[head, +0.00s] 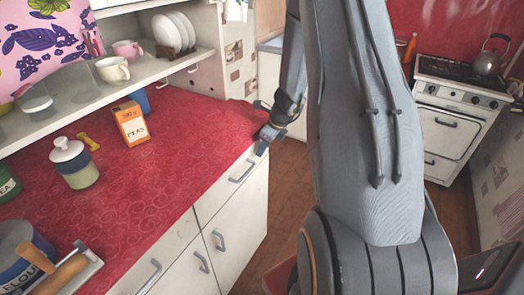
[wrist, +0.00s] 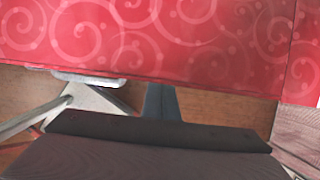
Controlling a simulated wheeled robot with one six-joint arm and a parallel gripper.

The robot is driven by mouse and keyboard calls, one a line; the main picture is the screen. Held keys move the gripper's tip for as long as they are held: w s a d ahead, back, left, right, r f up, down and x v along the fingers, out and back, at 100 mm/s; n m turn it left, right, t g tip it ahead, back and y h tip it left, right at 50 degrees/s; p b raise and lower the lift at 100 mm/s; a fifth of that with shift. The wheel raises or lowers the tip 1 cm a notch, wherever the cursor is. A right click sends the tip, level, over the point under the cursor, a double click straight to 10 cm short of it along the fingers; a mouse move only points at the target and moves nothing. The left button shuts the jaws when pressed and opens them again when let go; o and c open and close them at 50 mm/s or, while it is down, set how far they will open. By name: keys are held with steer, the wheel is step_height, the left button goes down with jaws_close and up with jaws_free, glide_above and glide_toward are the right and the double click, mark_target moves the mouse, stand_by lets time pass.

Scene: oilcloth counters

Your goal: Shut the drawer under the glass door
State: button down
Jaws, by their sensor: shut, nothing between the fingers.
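The drawer (head: 228,185) with a grey handle sits just under the counter's front edge, toward its far right end. Its front looks flush or nearly flush; I cannot tell whether a small gap remains. My gripper (head: 263,145) is shut and empty near the top right corner of that drawer front, and I cannot tell whether it touches. In the wrist view its closed fingers (wrist: 162,102) point at the counter edge, and a pale handle (wrist: 90,78) shows to their left.
The red oilcloth counter (head: 170,170) holds an orange peas box (head: 131,124) and a lidded jar (head: 75,165). Shelves with cups stand above it at the back left. My arm blocks the middle of the head view. A white stove (head: 450,130) stands at the right.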

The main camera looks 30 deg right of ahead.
steer(key=s+d+r, duration=0.3)
steer(key=s+r, duration=0.3)
steer(key=r, duration=0.3)
steer(key=shift+d+b, duration=0.2)
steer(key=shift+b, duration=0.2)
steer(key=shift+s+a+r, duration=0.1)
steer(key=s+a+r+n, duration=0.2)
steer(key=s+a+n, duration=0.3)
steer(key=n, duration=0.5)
steer(key=s+a+r+n+g+h, duration=0.1)
steer(key=s+a+n, duration=0.4)
steer(key=a+n, duration=0.5)
steer(key=s+a+r+n+g+h, duration=0.1)
steer(key=s+a+r+n, duration=0.1)
steer(key=s+a+n, duration=0.3)
steer(key=a+n, duration=0.3)
steer(key=n, duration=0.2)
steer(key=shift+r, duration=0.3)
steer(key=shift+a, duration=0.1)
